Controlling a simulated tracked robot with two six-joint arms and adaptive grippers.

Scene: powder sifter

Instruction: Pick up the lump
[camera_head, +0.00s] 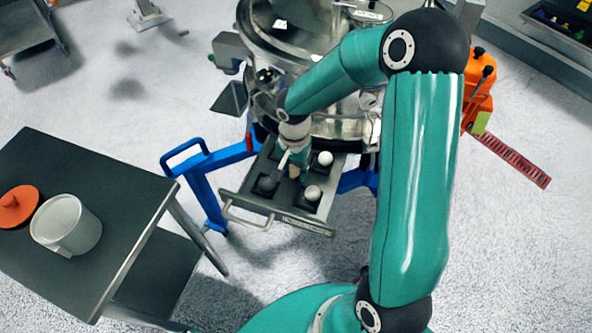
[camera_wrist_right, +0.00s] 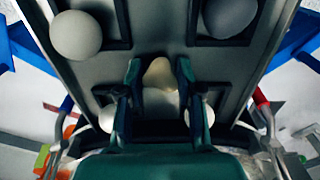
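The lump, small, cream-tan and uneven, shows between the fingers of my right gripper (camera_wrist_right: 159,84) in the right wrist view (camera_wrist_right: 160,73). The fingers stand on either side of it with narrow gaps visible, so the gripper looks open around it. In the head view my right gripper (camera_head: 290,164) reaches down over the pulled-out metal drawer (camera_head: 232,198), and a bit of the lump (camera_head: 294,171) shows beside the fingers. The lump's lower side and any contact with the drawer floor are hidden. My left gripper is not in view.
White balls (camera_head: 312,193) (camera_head: 325,158) and a dark grey ball (camera_head: 266,184) sit in dark recesses of the drawer around the gripper. The steel sifter (camera_head: 335,125) stands behind.

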